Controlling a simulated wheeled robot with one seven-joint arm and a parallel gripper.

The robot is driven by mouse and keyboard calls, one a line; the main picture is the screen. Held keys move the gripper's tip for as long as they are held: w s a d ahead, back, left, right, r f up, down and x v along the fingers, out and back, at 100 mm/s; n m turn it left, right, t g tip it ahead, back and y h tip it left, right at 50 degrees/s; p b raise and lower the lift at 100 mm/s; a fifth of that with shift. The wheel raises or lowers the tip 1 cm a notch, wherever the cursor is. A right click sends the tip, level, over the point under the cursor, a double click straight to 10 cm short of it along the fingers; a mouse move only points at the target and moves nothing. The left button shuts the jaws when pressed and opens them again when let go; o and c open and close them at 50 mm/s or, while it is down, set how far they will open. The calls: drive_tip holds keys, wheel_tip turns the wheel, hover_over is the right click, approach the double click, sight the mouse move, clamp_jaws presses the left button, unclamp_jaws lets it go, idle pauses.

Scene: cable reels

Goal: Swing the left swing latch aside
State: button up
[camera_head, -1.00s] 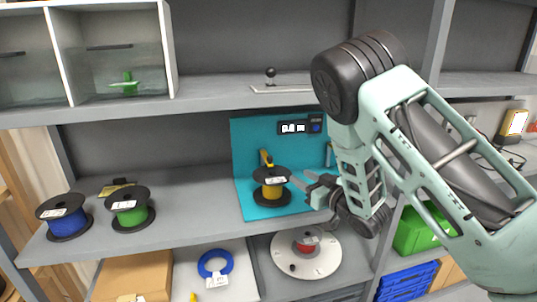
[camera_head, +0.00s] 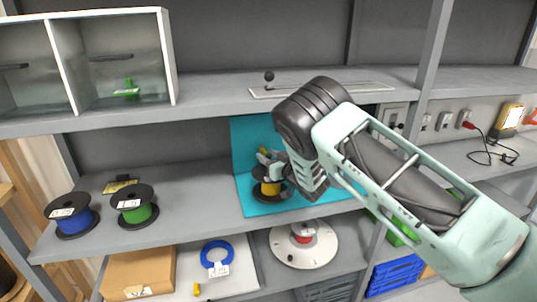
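A black reel with yellow cable (camera_head: 268,189) stands upright on the teal station (camera_head: 246,206) on the middle shelf. A small yellow piece (camera_head: 263,151) shows behind the reel; it may be a swing latch, but I cannot tell for sure. My gripper (camera_head: 272,170) is at the top right of the yellow reel, in front of the teal back panel. It partly hides the reel's upper flange. Its fingers are small and partly covered, so I cannot tell whether they are open or touch anything.
A blue reel (camera_head: 74,221) and a green reel (camera_head: 136,213) stand on the shelf at left. The upper shelf (camera_head: 215,97) overhangs the station, with a black-knobbed slider (camera_head: 269,77) on it. A white turntable (camera_head: 285,246) is below. The shelf between green reel and station is clear.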

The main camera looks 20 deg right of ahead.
drive_tip(key=shift+w, duration=0.1)
clamp_jaws()
